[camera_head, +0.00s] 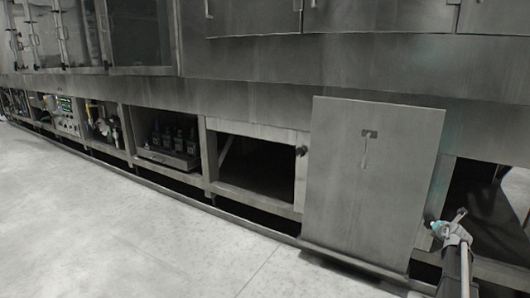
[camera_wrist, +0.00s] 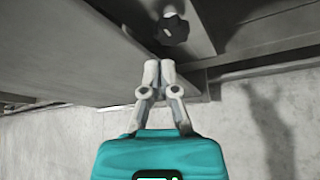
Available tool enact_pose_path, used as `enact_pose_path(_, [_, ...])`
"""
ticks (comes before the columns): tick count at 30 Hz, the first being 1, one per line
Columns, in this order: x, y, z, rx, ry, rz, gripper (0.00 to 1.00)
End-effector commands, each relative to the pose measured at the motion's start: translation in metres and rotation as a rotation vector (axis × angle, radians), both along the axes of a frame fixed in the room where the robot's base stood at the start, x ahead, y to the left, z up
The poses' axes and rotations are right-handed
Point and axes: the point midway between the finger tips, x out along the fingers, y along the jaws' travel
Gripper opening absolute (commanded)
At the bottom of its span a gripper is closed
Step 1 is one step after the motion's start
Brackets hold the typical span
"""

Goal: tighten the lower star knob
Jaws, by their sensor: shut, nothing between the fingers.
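In the wrist view a black star knob (camera_wrist: 173,28) sits on a grey metal frame, just beyond my gripper's fingertips. My gripper (camera_wrist: 158,65) is shut and empty, with its tips pointing toward the knob and a small gap appearing between them. I cannot tell from this view whether this is the lower knob. In the head view the teal gripper body (camera_head: 437,228) is small at the right, by the panel's lower right edge; its fingertips cannot be made out. Another dark knob (camera_head: 301,150) shows at the panel's left edge.
A large grey panel (camera_head: 370,185) with a small slot stands before the washer's lower frame. Open bays run left, one holding several dark bottles (camera_head: 172,140). A dark opening (camera_head: 485,200) lies right of the panel. The concrete floor (camera_head: 130,220) at left is clear.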

Motion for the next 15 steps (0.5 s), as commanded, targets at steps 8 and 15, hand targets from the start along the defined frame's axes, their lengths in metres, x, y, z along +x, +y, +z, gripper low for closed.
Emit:
enact_pose_path(8, [0.001, 0.001, 0.001, 0.001, -0.004, -0.001, 0.00])
enact_pose_path(15, [0.006, 0.019, 0.023, 0.041, -0.094, -0.022, 0.00])
